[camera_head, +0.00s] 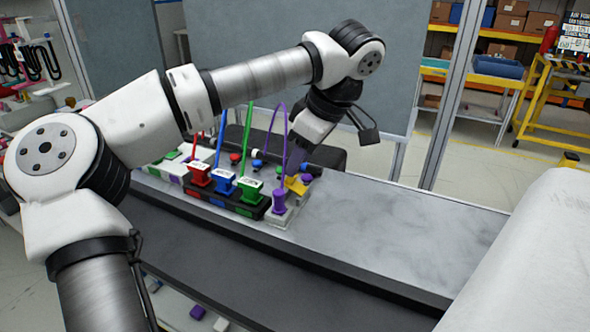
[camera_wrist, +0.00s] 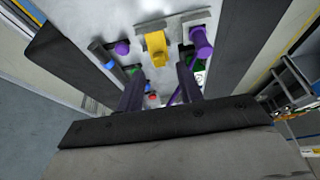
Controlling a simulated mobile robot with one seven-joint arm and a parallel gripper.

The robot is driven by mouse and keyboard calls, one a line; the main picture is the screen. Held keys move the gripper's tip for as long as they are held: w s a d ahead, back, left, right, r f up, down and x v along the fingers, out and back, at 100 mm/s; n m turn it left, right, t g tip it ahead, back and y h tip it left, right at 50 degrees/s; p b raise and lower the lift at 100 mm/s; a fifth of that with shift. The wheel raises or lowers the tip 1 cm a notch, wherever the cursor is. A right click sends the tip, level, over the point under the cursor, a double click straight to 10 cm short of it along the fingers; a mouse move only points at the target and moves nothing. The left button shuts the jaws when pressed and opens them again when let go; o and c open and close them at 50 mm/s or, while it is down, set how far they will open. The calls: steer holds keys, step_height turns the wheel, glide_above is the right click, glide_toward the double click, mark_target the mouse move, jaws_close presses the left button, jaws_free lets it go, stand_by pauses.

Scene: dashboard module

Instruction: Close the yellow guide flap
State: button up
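The yellow guide flap (camera_head: 297,186) is at the right end of the dashboard module (camera_head: 283,217) in the head view, beside a purple plug (camera_head: 279,201). In the wrist view the yellow flap (camera_wrist: 156,45) shows as a bent piece on a light grey mount. I cannot tell its exact angle. My gripper (camera_wrist: 160,68) is open, with its two dark fingers apart and nothing clearly held between them. The flap lies just beyond the fingertips, roughly in line with the gap; contact cannot be told. In the head view my fingertips are largely hidden.
Red, blue and green plugs (camera_head: 223,180) with upright cables stand left of the flap. A purple cable (camera_head: 270,128) arches close to my gripper. The grey bench top (camera_head: 390,228) is clear to the right. A grey panel (camera_head: 370,80) stands behind.

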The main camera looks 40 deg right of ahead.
mark_target(297, 182)
steer(key=shift+x, duration=1.55)
jaws_close()
